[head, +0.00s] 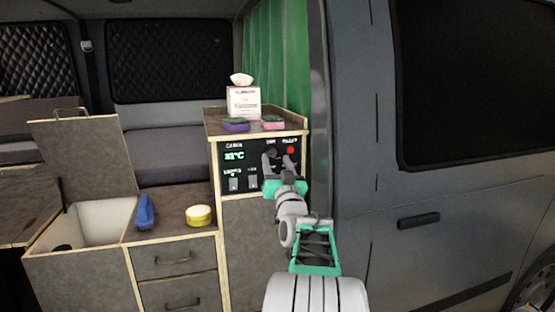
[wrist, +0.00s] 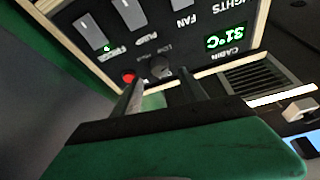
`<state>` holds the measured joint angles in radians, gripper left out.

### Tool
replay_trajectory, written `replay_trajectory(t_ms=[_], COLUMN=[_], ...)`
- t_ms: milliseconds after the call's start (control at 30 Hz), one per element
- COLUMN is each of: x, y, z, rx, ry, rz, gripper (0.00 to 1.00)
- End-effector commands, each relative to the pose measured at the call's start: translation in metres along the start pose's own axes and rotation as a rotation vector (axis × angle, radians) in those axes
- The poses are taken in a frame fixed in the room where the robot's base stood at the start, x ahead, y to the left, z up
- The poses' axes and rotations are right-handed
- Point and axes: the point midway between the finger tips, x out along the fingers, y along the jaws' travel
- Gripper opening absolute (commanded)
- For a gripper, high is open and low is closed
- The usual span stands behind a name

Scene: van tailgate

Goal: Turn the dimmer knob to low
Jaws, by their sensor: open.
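The dimmer knob (wrist: 160,67) is a small dark grey round knob on the black control panel (head: 231,177). In the wrist view, which is upside down, small lettering that seems to read LOW and MAX sits beside it. My gripper (head: 279,160) is at the panel's right part. In the wrist view its two dark fingers (wrist: 161,82) are apart, and the knob shows between and just beyond their tips. I cannot tell whether they touch it. The head view has the knob hidden behind my gripper. The knob's pointer is too small to read.
A red button (head: 291,150) sits close beside the knob. The panel also has rocker switches (head: 233,184) and a green 31°C display (head: 234,156). The van's door pillar (head: 345,150) is close on the right.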

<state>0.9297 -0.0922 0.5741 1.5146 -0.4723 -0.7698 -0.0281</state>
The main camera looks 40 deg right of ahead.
Motion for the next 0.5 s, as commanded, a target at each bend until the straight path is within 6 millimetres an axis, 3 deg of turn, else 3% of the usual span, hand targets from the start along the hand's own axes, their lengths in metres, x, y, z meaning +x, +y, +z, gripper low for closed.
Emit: replay_trajectory(t_ms=[100, 200, 500], x=[-0.028, -0.042, -0.049], y=[0.002, 0.001, 0.000], z=[0.002, 0.001, -0.001], rx=[-0.001, -0.001, -0.001], ry=[0.002, 0.002, 0.001], rz=[0.002, 0.001, 0.000], gripper=[0.50, 0.50, 0.50])
